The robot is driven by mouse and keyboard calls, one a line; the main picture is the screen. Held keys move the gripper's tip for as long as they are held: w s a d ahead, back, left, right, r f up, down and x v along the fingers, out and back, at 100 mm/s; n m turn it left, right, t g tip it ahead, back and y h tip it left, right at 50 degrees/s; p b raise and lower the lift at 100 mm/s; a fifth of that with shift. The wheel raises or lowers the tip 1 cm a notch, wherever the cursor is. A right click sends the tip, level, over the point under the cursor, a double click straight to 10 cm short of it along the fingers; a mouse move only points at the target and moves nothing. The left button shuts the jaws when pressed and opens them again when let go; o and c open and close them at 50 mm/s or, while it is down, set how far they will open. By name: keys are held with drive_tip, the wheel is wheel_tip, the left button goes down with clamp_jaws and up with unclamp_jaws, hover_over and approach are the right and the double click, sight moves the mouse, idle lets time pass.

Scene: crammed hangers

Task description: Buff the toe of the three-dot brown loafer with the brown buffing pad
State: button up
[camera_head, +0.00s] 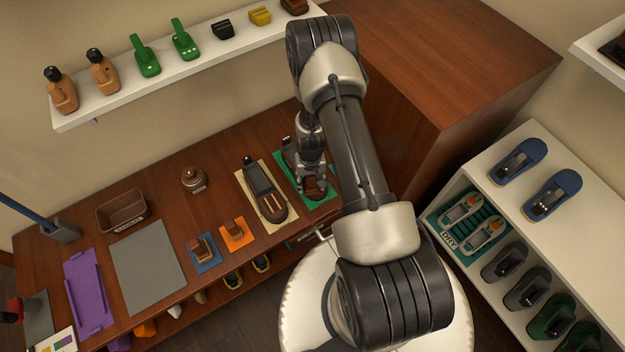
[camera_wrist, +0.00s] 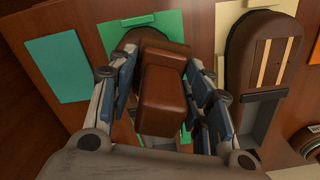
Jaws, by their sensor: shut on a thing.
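My gripper (camera_head: 313,184) is shut on a brown block-shaped buffing pad (camera_wrist: 163,90), whose sides lie between the blue finger pads in the wrist view. A brown loafer (camera_head: 289,152) lies on a green mat (camera_head: 328,199), partly hidden by my gripper. In the wrist view the loafer's rounded toe (camera_wrist: 137,37) shows behind the pad, on the green mat. The pad is over or at the toe end; I cannot tell whether they touch. No dots can be made out on this loafer.
A dark loafer with two pale stripes (camera_head: 264,188) lies on a beige mat beside it. Brown pads sit on blue (camera_head: 211,265) and orange (camera_head: 244,239) mats. A round brown jar (camera_head: 194,179) and a bin (camera_head: 122,211) stand further left. A tall wooden cabinet (camera_head: 440,75) rises on the right.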

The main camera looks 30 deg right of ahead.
drive_tip(key=shift+r, duration=0.1)
drive_tip(key=shift+r+p, duration=0.45)
drive_tip(key=shift+r, duration=0.2)
drive_tip(key=shift+d+f+b, duration=0.15)
drive_tip(key=shift+d+b, duration=0.4)
drive_tip(key=shift+d, duration=1.15)
drive_tip(key=shift+f, duration=0.6)
drive_tip(key=shift+d, duration=0.2)
drive_tip(key=shift+d+r, duration=0.1)
drive_tip(key=shift+d, duration=0.15)
